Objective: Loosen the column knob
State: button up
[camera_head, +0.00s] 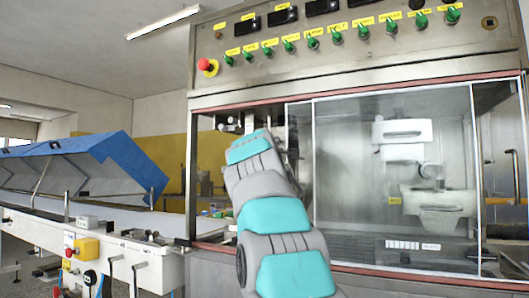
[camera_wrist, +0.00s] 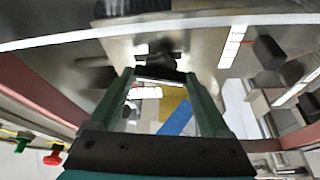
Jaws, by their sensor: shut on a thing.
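My gripper (camera_wrist: 160,74) shows in the wrist view, with its two green fingers reaching up the picture. A dark knob (camera_wrist: 157,62), which looks like the column knob, sits between the fingertips, and the gripper is shut on it. The knob is in front of a grey metal plate (camera_wrist: 205,45). In the head view my arm reaches into the open left part of the machine, and it hides the gripper and the knob there. How tight the knob is cannot be told.
A white scale strip (camera_wrist: 232,45) and another dark round part (camera_wrist: 268,52) are right of the knob. Glass panels (camera_head: 350,150) cover the machine's right part. A control panel (camera_head: 340,50) with a red button (camera_head: 205,64) is above. A conveyor (camera_head: 110,215) lies left.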

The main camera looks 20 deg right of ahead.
jog(key=o, duration=1.2)
jog(key=b+v, duration=0.2)
jog(key=v, duration=0.5)
jog(key=shift+s+a, duration=0.25)
jog(key=shift+s, duration=0.1)
jog(key=shift+f, duration=0.15)
